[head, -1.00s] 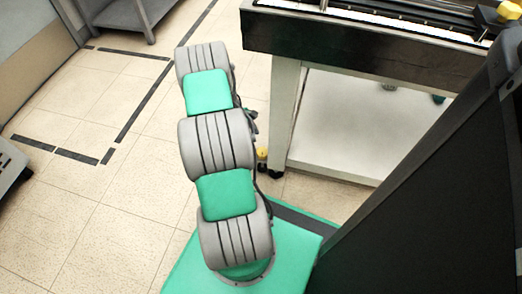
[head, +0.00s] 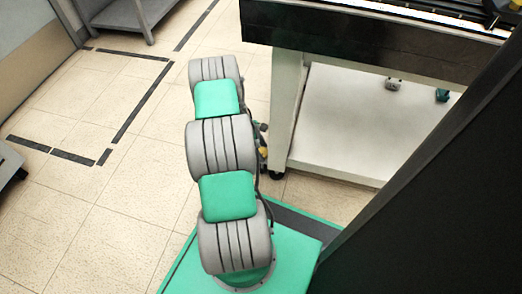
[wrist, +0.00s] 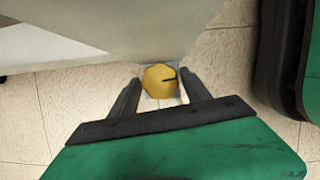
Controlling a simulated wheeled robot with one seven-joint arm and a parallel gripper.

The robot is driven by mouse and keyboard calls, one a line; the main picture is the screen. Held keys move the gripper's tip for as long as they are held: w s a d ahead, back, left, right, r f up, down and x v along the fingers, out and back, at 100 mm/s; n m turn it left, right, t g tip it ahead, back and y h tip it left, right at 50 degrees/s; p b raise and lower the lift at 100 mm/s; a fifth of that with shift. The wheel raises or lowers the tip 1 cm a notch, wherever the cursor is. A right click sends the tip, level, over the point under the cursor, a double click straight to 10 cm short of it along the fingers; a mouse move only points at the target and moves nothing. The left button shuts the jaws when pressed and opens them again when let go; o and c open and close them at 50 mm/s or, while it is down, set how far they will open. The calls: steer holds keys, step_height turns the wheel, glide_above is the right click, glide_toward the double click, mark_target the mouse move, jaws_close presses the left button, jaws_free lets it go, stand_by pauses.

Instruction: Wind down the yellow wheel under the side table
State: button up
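In the head view my arm mostly hides the gripper. The side table (head: 345,40) has a dark top edge and pale legs.
A white panel (head: 345,125) fills the space under the table. A dark upright panel (head: 430,190) blocks the right. Tiled floor with dark tape lines (head: 140,105) is clear on the left. A grey shelf (head: 125,15) stands behind.

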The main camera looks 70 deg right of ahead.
steer(key=c, duration=1)
steer(key=shift+o, duration=0.2)
steer(key=m+y, duration=0.1)
steer(key=m, duration=0.3)
steer(key=shift+d+m+y, duration=0.1)
steer(key=shift+m+y, duration=0.3)
steer(key=o, duration=1.4)
steer(key=shift+c, duration=0.2)
steer(key=p+v, duration=0.3)
steer(key=v, duration=0.4)
steer(key=shift+w+r+p, duration=0.25)
steer(key=shift+r+p, duration=0.1)
